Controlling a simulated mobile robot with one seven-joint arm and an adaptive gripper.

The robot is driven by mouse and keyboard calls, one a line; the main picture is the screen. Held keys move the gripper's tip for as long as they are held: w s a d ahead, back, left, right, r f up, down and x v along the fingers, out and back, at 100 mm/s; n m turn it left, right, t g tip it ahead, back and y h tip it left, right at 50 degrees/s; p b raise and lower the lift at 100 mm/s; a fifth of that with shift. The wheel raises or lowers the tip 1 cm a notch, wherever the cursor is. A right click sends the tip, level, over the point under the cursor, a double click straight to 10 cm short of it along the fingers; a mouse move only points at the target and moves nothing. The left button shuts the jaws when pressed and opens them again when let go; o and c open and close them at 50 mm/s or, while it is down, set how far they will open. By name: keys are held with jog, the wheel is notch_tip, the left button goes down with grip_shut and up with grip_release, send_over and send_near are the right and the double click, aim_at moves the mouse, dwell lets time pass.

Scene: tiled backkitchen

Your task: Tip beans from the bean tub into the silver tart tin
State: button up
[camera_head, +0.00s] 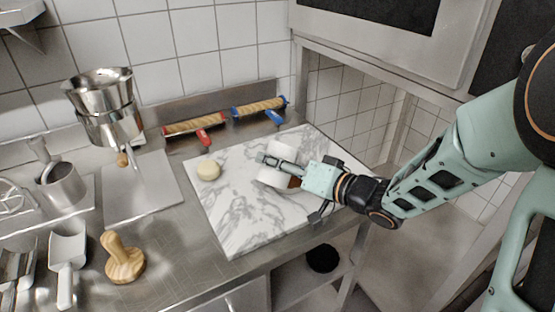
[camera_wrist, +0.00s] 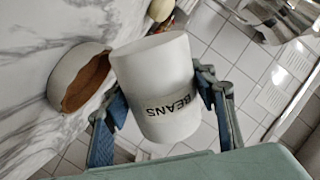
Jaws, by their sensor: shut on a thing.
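The bean tub (camera_wrist: 165,85) is a white cylinder with black BEANS lettering that reads upside down in the wrist view. My gripper (camera_wrist: 160,95) is shut on its sides, one finger on each side. In the head view my gripper (camera_head: 282,165) holds the white tub (camera_head: 283,150) over the right part of the marble slab. No beans show, and I cannot tell how full the tub is. A round pale-walled dish with a brown inside (camera_wrist: 65,78) is beside the tub in the wrist view. I cannot make out a silver tart tin for certain.
A steel funnel (camera_head: 105,110), a wooden press (camera_head: 123,262) and a scoop (camera_head: 67,255) stand left.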

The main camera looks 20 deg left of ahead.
jog(key=shift+f+m+g+p, duration=0.15)
jog(key=shift+m+g+p, duration=0.25)
jog(key=shift+m+p, duration=1)
jog(key=shift+r+m+g+p, duration=0.2)
jog(key=shift+m+g+p, duration=0.1)
jog(key=shift+p, duration=2.6)
jog(key=shift+f, duration=0.1)
